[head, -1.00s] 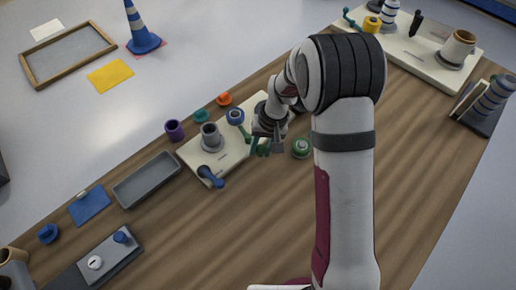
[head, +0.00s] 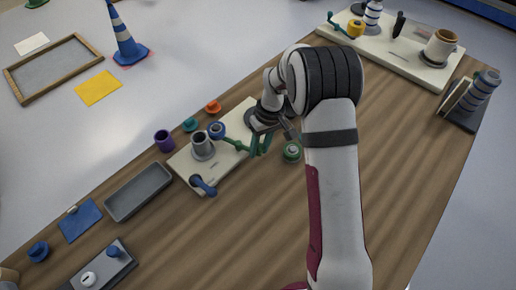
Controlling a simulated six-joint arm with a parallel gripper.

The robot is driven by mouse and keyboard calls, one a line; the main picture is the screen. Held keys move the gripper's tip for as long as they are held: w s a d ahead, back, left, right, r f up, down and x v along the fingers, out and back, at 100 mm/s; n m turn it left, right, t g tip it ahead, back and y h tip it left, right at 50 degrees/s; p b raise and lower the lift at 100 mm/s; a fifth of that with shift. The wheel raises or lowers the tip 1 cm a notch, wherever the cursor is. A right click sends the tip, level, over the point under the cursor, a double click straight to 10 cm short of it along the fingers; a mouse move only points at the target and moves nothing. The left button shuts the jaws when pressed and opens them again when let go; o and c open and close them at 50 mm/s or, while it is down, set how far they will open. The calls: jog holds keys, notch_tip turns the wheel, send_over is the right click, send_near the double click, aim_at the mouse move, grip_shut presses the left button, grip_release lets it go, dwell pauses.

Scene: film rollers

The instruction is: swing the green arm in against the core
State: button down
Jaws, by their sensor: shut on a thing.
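The green arm (head: 236,145) lies over the cream board (head: 226,170), with a blue roller (head: 216,130) at its left end. The core (head: 202,147), a grey upright cylinder with a dark top opening, stands on the board just left of and below that roller. The roller and core look very close; I cannot tell if they touch. My gripper (head: 271,138) is at the arm's right end, shut on the green arm by its upright green part. The fingertips are small and partly hidden there.
A blue arm (head: 203,186) sits at the board's lower edge. Purple (head: 164,141), teal (head: 190,124) and orange (head: 213,106) pieces line the table's far edge. A grey tray (head: 138,192) lies left.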

jog(key=shift+w+d+n, duration=0.1)
jog(key=shift+w+n, duration=0.2)
jog(key=shift+n, duration=0.1)
jog(key=shift+w+d, duration=0.1)
jog(key=shift+w, duration=0.05)
dwell(0.4)
jog(key=c, duration=0.5)
grip_release()
jog(key=shift+c, duration=0.2)
notch_tip(320, 180, up, 16)
jog(key=w+d, duration=0.1)
jog(key=d, duration=0.1)
jog(key=shift+w+d+f, duration=0.2)
jog(key=shift+w, duration=0.1)
